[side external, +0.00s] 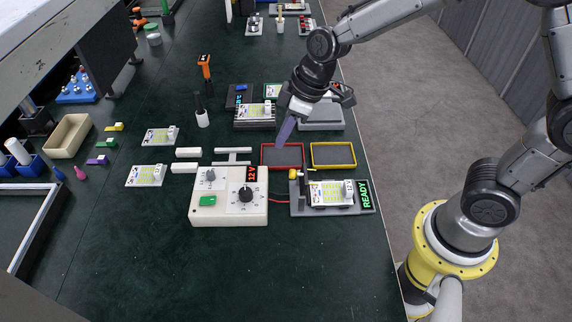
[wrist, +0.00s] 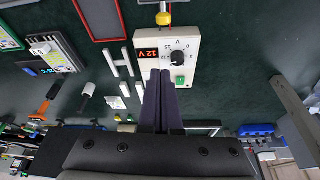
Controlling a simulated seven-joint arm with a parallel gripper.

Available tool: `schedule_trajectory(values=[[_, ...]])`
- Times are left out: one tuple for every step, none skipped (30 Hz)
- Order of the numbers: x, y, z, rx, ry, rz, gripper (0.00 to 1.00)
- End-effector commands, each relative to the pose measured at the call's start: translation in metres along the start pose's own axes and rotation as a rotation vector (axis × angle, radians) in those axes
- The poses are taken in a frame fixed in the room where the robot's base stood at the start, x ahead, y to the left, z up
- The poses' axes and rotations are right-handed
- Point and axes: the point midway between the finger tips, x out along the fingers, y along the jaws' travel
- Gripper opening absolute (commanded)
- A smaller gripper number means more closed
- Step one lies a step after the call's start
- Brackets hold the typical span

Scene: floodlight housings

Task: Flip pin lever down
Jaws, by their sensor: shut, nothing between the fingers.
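The test fixture (side external: 366,208) is a grey base with a green READY display, at the right front of the table in the side view. A white circuit board (side external: 331,193) sits on it. A yellow-tipped part, which looks like the pin lever (side external: 293,174), stands at its left edge; the yellow tip also shows at the top of the wrist view (wrist: 163,18). I cannot tell its exact angle. My gripper (side external: 281,142) is shut and empty, pointing down above the table behind the lever, apart from it. Its dark fingers show shut together in the wrist view (wrist: 160,74).
A white 12 V supply box (side external: 229,211) with a black knob stands left of the fixture. A red-rimmed tray (side external: 283,166) and a yellow-rimmed tray (side external: 334,167) lie behind the fixture. White bars (side external: 187,153) lie further left. The front table area is clear.

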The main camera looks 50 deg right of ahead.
Motion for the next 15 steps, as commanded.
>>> schedule_trajectory(values=[[-0.001, 0.000, 0.000, -0.001, 0.001, 0.000, 0.00], [-0.001, 0.000, 0.000, 0.000, 0.001, 0.001, 0.00], [-0.001, 0.000, 0.000, 0.000, 0.001, 0.001, 0.00], [-0.001, 0.000, 0.000, 0.000, 0.001, 0.001, 0.00], [-0.001, 0.000, 0.000, 0.000, 0.001, 0.001, 0.00], [-0.001, 0.000, 0.000, 0.000, 0.001, 0.001, 0.00], [-0.001, 0.000, 0.000, 0.000, 0.001, 0.001, 0.00], [0.000, 0.000, 0.000, 0.000, 0.001, 0.001, 0.00], [0.001, 0.000, 0.000, 0.001, 0.001, 0.001, 0.00], [0.003, 0.000, 0.000, 0.001, 0.000, 0.001, 0.00], [0.005, 0.000, 0.000, 0.001, 0.000, 0.000, 0.00], [0.009, 0.000, 0.001, 0.000, -0.001, 0.000, 0.00], [0.013, 0.000, 0.001, 0.000, -0.003, -0.001, 0.00], [0.017, 0.000, 0.001, 0.000, -0.003, -0.001, 0.00], [0.023, 0.000, 0.001, 0.000, -0.003, 0.000, 0.00]])
